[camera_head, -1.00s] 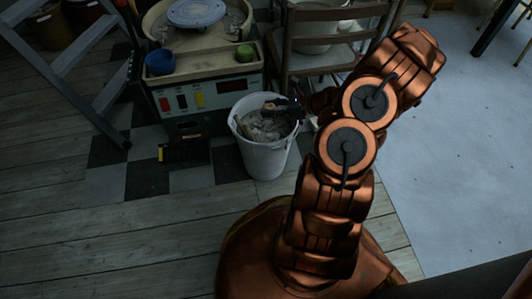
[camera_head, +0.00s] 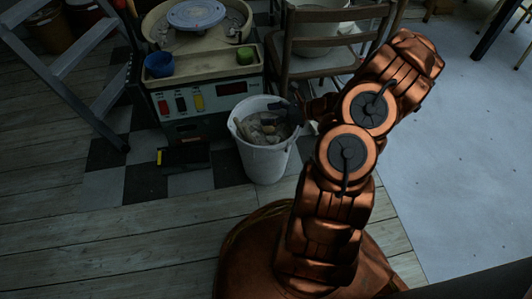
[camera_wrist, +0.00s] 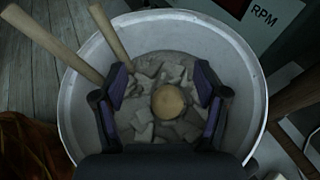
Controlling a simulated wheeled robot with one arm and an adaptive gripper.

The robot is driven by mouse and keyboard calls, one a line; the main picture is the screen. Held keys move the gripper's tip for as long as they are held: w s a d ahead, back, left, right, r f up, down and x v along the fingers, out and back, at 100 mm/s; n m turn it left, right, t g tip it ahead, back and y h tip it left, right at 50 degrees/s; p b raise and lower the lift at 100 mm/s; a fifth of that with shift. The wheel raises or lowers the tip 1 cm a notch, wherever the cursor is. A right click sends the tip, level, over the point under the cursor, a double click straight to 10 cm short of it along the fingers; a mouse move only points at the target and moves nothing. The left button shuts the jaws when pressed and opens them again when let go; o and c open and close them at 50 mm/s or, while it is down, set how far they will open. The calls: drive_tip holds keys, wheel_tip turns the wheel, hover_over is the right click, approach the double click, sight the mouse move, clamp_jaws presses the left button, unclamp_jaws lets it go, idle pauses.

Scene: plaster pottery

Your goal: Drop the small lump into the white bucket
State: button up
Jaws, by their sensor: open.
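The white bucket (camera_head: 264,160) stands on the floor in front of the pottery wheel's control box. Its pale rim circles the wrist view (camera_wrist: 250,80), with broken pale pieces inside. The small lump (camera_wrist: 168,102), round and tan, shows inside the bucket's outline, between and apart from my fingers in the wrist view. I cannot tell whether it rests on the pieces or is still falling. My gripper (camera_wrist: 161,80) is open over the bucket, a finger on each side of the lump. In the head view my gripper (camera_head: 287,112) is dark and small at the bucket's mouth.
Two wooden handles (camera_wrist: 108,32) lean on the bucket's rim. The pottery wheel (camera_head: 197,14) has a blue bowl (camera_head: 159,64) and a green cup (camera_head: 245,53) on its tray. A chair (camera_head: 330,45) stands behind, and a ladder (camera_head: 75,75) at left. The front-left floor is clear.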

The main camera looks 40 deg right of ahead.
drive_tip(key=v, duration=1.2)
idle(0.3)
drive_tip(key=s+a+r+n+g+p, duration=0.2)
drive_tip(key=a+r+n+g+p, duration=0.3)
drive_tip(key=a+r+n+p, duration=0.8)
drive_tip(key=s+a+r+n+g+p, duration=0.15)
drive_tip(key=a+r+g+p, duration=0.45)
drive_tip(key=a+r, duration=0.95)
drive_tip(key=s+r+n+h+p, duration=0.3)
drive_tip(key=s+r+p, duration=0.3)
drive_tip(key=r, duration=0.4)
drive_tip(key=s+r+n+h+p, duration=0.3)
drive_tip(key=s+r+n+p, duration=0.3)
drive_tip(key=r+p, duration=0.3)
drive_tip(key=s+r+n+g+h+p, duration=0.1)
drive_tip(key=s+r+n+h+p, duration=0.2)
drive_tip(key=r, duration=1)
drive_tip(key=s+n+p, duration=0.2)
drive_tip(key=s+p, duration=0.1)
drive_tip(key=p, duration=0.2)
drive_tip(key=shift+s, duration=0.25)
